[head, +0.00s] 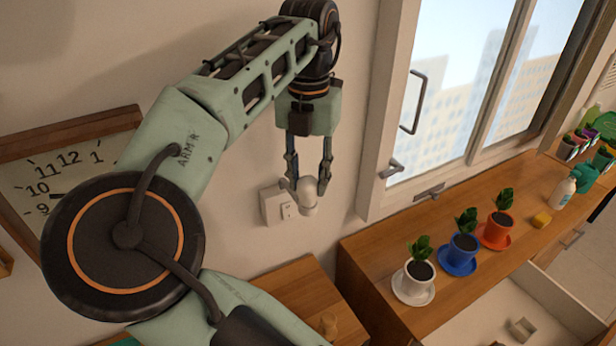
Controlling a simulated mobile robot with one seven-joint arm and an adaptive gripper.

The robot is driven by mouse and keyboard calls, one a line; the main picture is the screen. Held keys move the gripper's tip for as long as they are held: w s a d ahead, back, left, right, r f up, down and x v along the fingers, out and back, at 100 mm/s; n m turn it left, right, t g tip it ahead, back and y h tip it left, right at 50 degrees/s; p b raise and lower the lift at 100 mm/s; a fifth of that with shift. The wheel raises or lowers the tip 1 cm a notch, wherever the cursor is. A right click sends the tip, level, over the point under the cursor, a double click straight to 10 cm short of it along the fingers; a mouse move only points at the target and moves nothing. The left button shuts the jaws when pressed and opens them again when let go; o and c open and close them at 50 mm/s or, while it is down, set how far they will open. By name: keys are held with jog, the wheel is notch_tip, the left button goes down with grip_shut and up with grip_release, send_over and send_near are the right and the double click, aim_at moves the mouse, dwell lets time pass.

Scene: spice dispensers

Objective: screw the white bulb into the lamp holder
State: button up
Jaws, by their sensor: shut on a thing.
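The white bulb (307,196) is between the fingertips of my gripper (307,183), which points down and is shut on it. The bulb hangs in the air, in front of the wall in the picture and above the small wooden top. I cannot make out a lamp holder for certain in the head view. A small wooden knob-like piece (328,324) stands on the wooden top at the bottom, too small to identify.
A wall switch (278,206) shows just left of the bulb. A wooden counter (376,262) at right bears white (419,270), blue (463,246) and orange (496,230) potted plants. An open drawer (500,318) is at lower right. A clock (60,180) hangs at left.

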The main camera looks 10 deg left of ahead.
jog(key=shift+d+m, duration=0.15)
jog(key=shift+m, duration=0.35)
jog(key=shift+m, duration=0.3)
jog(key=o, duration=1)
